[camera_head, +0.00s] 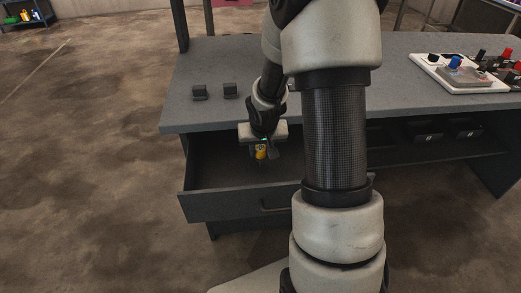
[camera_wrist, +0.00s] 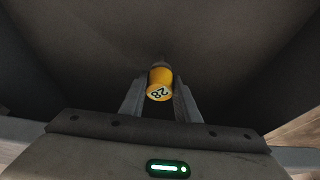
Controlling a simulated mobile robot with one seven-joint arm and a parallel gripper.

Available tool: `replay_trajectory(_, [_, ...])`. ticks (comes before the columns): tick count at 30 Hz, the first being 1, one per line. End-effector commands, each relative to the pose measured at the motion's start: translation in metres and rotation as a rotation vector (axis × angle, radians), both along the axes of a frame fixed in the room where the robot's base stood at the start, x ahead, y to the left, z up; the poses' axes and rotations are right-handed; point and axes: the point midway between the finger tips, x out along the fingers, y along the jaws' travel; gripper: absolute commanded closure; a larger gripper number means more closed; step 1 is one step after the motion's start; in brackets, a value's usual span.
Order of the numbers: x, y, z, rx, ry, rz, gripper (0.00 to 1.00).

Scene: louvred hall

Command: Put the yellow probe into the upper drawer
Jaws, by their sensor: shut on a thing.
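The yellow probe (camera_head: 261,152) is in my gripper (camera_head: 262,150), over the open upper drawer (camera_head: 235,207) under the table. In the wrist view the probe (camera_wrist: 159,84) shows a pale end marked "28", between the two fingers of my gripper (camera_wrist: 160,98). The fingers are shut on it. The dark inside of the drawer (camera_wrist: 70,45) surrounds them in that view. I cannot tell whether the probe touches the drawer floor. My arm hides the right part of the drawer.
The grey tabletop (camera_head: 310,112) lies just behind the gripper, its front edge close to it. Two small dark blocks (camera_head: 215,91) stand on its left part. A white panel with knobs (camera_head: 462,75) is at the right. Dark bins (camera_head: 425,132) sit below the top.

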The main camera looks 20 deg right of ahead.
Motion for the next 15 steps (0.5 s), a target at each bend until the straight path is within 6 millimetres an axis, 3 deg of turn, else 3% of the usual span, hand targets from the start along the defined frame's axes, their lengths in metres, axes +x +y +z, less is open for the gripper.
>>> replay_trajectory(2, [0.0002,0.0001,0.0002,0.000,-0.001,0.000,0.94])
replay_trajectory(3, [0.0001,0.0000,0.0000,0.000,0.000,0.000,0.68])
replay_trajectory(6, [0.0000,0.0000,0.0000,0.000,0.000,0.000,0.52])
replay_trajectory(15, [0.0000,0.0000,0.0017,0.000,0.000,0.000,0.52])
